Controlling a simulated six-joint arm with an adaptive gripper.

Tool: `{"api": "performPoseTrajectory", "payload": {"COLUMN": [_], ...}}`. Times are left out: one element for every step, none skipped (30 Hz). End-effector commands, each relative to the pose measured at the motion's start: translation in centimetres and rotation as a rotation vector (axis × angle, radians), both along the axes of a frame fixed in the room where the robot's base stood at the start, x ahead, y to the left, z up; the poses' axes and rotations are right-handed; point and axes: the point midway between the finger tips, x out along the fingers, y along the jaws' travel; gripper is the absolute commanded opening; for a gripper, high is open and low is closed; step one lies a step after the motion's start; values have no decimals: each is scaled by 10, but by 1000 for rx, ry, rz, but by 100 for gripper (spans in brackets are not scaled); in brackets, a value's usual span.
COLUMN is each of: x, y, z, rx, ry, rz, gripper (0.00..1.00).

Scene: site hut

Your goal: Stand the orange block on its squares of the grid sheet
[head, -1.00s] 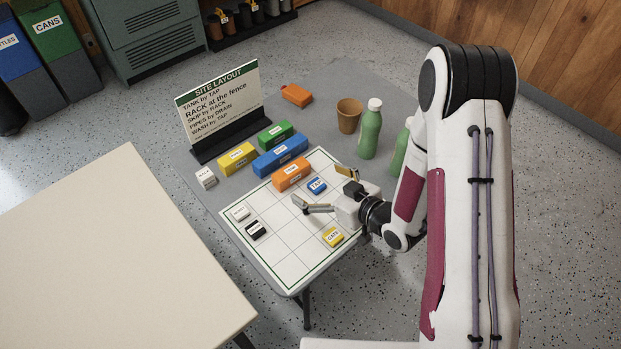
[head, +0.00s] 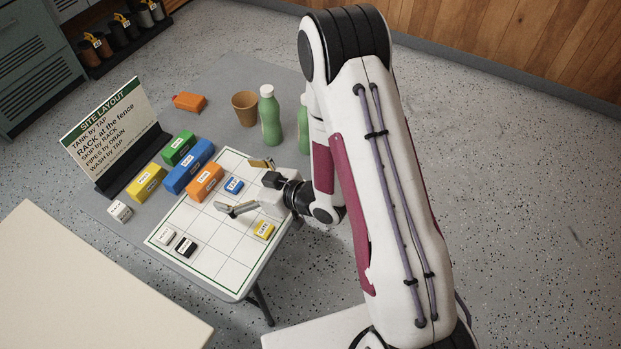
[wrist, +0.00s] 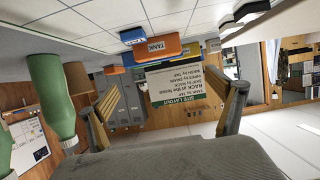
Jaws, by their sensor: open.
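The orange block (head: 204,183) is at the far-left edge of the white grid sheet (head: 205,224), between the long blue block and a small blue tile. I cannot tell whether its base lies wholly within grid squares. It also shows in the wrist view (wrist: 172,50) as an orange block beyond the fingers. My gripper (head: 245,186) is low over the right part of the sheet, apart from the block, its jaws facing it. In the wrist view its two fingers (wrist: 172,100) are wide apart with nothing between them.
The small blue tile (head: 234,186) is between gripper and block. A yellow tile (head: 264,230), a white tile (head: 166,237) and a black tile (head: 186,246) sit on the sheet. Long blue (head: 188,167), green (head: 178,148) and yellow (head: 147,182) blocks stand behind. Green bottles (head: 270,118) are at the back.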

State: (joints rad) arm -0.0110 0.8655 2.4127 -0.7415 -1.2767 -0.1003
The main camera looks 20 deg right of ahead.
Motion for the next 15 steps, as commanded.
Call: {"api": "performPoseTrajectory", "payload": {"x": [0,1,1,2,3,4,6,7,9,11,13,15,17,19,22], "y": [0,-1,-1,-2,-3,-4,-6,-7,-10,-12,-15,-18,-21,-24,-29], "z": [1,1,2,3,4,5,7,9,11,14,16,20,23,26,30], "rx": [-2,-3,-7,-10,-15,-24,-31,-39,-53,-63,-75,-92,-105,-119,-138], "ry": [0,0,-1,-2,-1,0,-1,-1,1,2,3,4,6,7,11], "rz": [-1,-1,-3,-4,-6,-9,-12,-16,-23,-29,-35,-43,-51,-60,-72], "gripper": [93,93,93,93,93,93,93,93,93,93,93,93,93,93,93]}}
